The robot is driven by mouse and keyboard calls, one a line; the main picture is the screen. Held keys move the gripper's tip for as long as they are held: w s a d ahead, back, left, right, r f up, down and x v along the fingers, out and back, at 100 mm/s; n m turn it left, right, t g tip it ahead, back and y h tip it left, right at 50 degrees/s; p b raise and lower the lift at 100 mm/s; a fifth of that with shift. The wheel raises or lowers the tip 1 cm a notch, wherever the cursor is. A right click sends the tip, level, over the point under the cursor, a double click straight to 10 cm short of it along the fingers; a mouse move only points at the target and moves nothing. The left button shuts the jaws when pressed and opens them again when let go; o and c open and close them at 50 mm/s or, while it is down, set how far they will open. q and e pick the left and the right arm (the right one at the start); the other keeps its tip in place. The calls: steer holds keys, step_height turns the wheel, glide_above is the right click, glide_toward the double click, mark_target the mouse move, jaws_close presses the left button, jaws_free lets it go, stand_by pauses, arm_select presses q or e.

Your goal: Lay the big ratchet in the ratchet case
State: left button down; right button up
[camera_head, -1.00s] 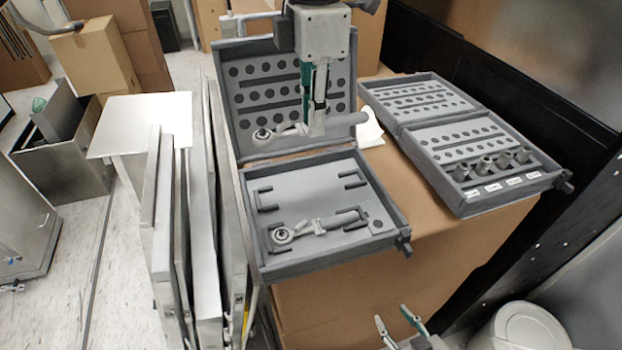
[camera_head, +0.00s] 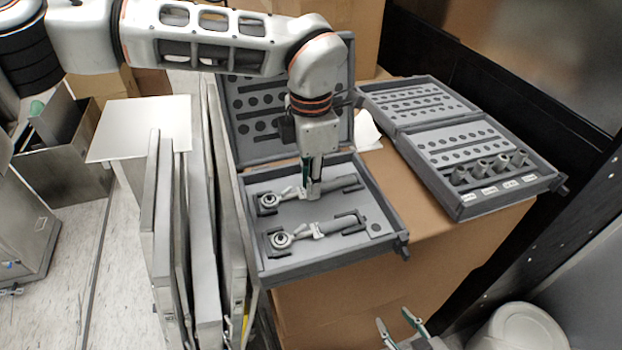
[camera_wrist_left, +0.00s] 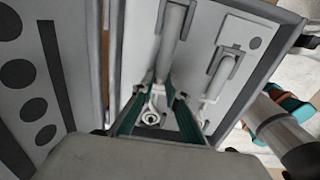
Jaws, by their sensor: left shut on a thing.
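The fingers hide part of the shaft. It looks within the holders, but I cannot tell whether it fully rests on the tray. My right gripper (camera_head: 401,325) is open and empty at the bottom edge.
A smaller ratchet (camera_head: 322,229) lies in the case's front slot. A socket case (camera_head: 470,212) stands open to the right on the same cardboard box (camera_head: 340,310). Upright panels (camera_head: 165,240) stand close on the left. The case's raised lid (camera_head: 258,110) is behind my left gripper.

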arm_select(q)
steer(key=c, duration=2.4)
jaws_free()
steer(key=shift+f, duration=0.15)
steer(key=o, duration=0.4)
step_height(320, 180, up, 12)
steer(key=shift+r+b, duration=0.25)
steer(key=shift+b, duration=0.35)
steer(key=shift+s+f, duration=0.1)
steer(key=shift+s, duration=0.05)
